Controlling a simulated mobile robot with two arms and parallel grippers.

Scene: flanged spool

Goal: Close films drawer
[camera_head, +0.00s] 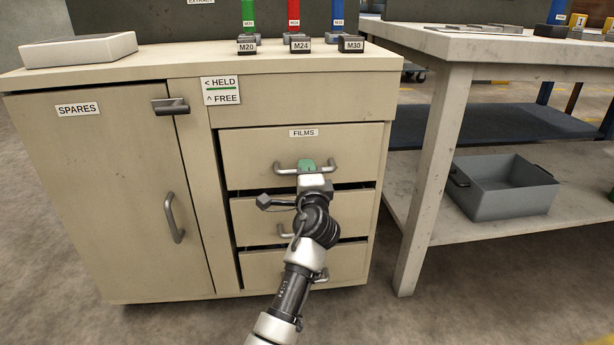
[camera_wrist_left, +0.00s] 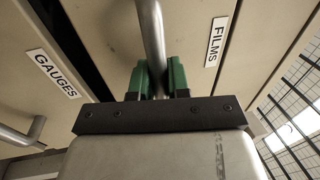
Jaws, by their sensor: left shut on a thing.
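The films drawer (camera_head: 245,152) is the top drawer of the beige cabinet, marked with a FILMS label (camera_head: 303,133). A dark gap shows along its lower edge, above the drawer below. How far out it stands is hard to tell. My left gripper (camera_head: 306,166) is at the middle of its bar handle (camera_head: 284,171). In the left wrist view the green fingers (camera_wrist_left: 158,80) sit on both sides of the handle bar (camera_wrist_left: 152,35), shut on it. The FILMS label also shows there (camera_wrist_left: 216,42). My right gripper is in neither view.
Lower drawers sit below, one labelled GAUGES (camera_wrist_left: 54,73). The SPARES door (camera_head: 95,190) is left, with a latch (camera_head: 171,106) beside a HELD/FREE sign (camera_head: 220,91). A workbench (camera_head: 440,150) stands right with a grey bin (camera_head: 505,188) on its shelf. Coloured posts stand on the cabinet top.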

